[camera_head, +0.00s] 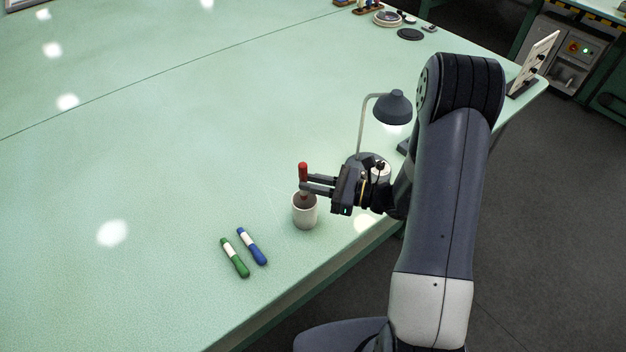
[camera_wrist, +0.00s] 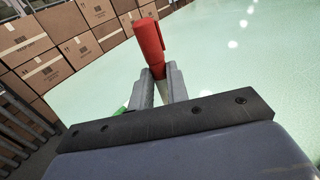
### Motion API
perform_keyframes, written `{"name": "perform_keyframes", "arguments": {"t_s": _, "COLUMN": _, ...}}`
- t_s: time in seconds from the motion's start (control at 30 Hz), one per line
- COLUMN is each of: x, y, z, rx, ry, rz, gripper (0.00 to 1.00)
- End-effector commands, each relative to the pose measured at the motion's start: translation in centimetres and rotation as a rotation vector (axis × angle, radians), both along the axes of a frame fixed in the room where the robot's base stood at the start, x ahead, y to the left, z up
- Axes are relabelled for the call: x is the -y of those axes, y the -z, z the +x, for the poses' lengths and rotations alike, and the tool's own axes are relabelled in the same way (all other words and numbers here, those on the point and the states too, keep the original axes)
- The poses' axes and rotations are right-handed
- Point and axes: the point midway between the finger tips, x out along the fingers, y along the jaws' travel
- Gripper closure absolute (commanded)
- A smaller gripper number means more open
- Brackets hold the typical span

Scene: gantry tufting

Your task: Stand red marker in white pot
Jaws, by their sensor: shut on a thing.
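The red marker (camera_head: 303,171) is upright in the head view, its lower end over the opening of the white pot (camera_head: 305,215). I cannot tell whether its lower end is inside the pot. The pot stands upright on the green table and has a dark inside. My gripper (camera_head: 304,186) is shut on the red marker, reaching in from the right just above the pot's rim. In the wrist view the red marker (camera_wrist: 149,45) rises between the two fingers (camera_wrist: 158,85), slightly tilted in the picture. The pot cannot be made out in the wrist view.
A green marker (camera_head: 235,258) and a blue marker (camera_head: 252,246) lie on the table left of and nearer than the pot. A dark desk lamp (camera_head: 392,107) stands behind my gripper. The table's front edge is close by. The table's left side is clear.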

Motion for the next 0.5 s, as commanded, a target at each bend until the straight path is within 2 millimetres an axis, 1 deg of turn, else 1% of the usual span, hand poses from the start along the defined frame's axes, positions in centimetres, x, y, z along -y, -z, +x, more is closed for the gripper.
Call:
{"name": "perform_keyframes", "arguments": {"t_s": 0.03, "x": 0.0, "y": 0.9, "z": 0.0, "rx": 0.000, "ry": 0.000, "rz": 0.000, "gripper": 1.00}}
{"name": "perform_keyframes", "arguments": {"t_s": 0.4, "x": 0.0, "y": 3.7, "z": 0.0, "rx": 0.000, "ry": 0.000, "rz": 0.000, "gripper": 1.00}}
{"name": "perform_keyframes", "arguments": {"t_s": 0.5, "x": 0.0, "y": 4.3, "z": 0.0, "rx": 0.001, "ry": 0.000, "rz": 0.000, "gripper": 1.00}}
